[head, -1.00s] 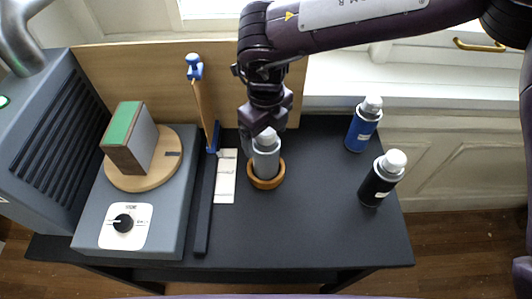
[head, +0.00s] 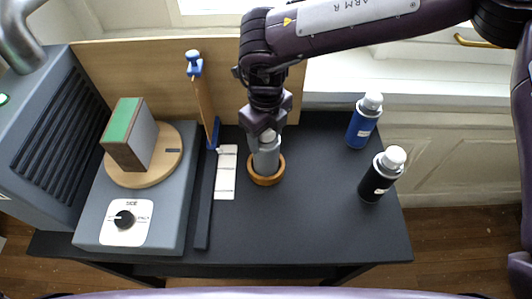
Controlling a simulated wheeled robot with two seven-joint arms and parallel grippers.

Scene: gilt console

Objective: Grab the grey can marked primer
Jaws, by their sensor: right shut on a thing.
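The grey can (head: 266,160) with a pale cap stands upright in a round wooden ring (head: 266,179) near the middle of the dark table. My right gripper (head: 263,137) comes down from above and is shut on the can's upper part, hiding some of the cap. No label on the grey can is readable in this view. My left gripper is not in view.
A blue can (head: 362,125) and a black can (head: 377,180) stand on the table's right. On the left are a grey machine with a knob (head: 124,219), a round wooden disc (head: 171,157) bearing a green-topped block (head: 130,134), and a blue-ended upright (head: 203,95). The front table is clear.

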